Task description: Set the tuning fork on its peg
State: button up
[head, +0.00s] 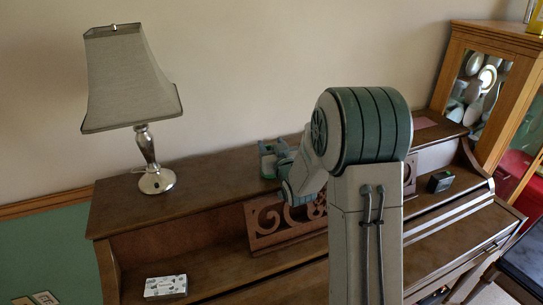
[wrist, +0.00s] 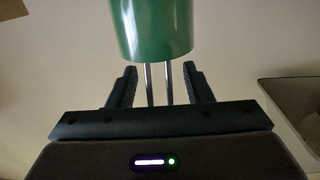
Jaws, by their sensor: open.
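In the wrist view, a green cylinder (wrist: 152,30) with two thin metal prongs (wrist: 160,85) appears to be the tuning fork. Its prongs run down between the fingers of my gripper (wrist: 160,68). The fingers are open, with a gap on each side of the prongs. The green part is beyond the fingertips and its top is cut off by the frame. In the head view, my arm covers much of the middle of the piano (head: 215,205), and I cannot make out the fork there. I cannot identify the peg in either view or tell whether the fork rests on it.
A lamp (head: 148,160) stands on the piano top at left; its shade also seems to show in the wrist view (wrist: 300,100). A tissue box (head: 165,286) lies on the lower ledge. A small dark device (head: 440,182) sits at right. A carved music rest (head: 270,222) is behind my arm.

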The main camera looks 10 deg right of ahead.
grip_shut()
jog(key=shift+r, duration=0.1)
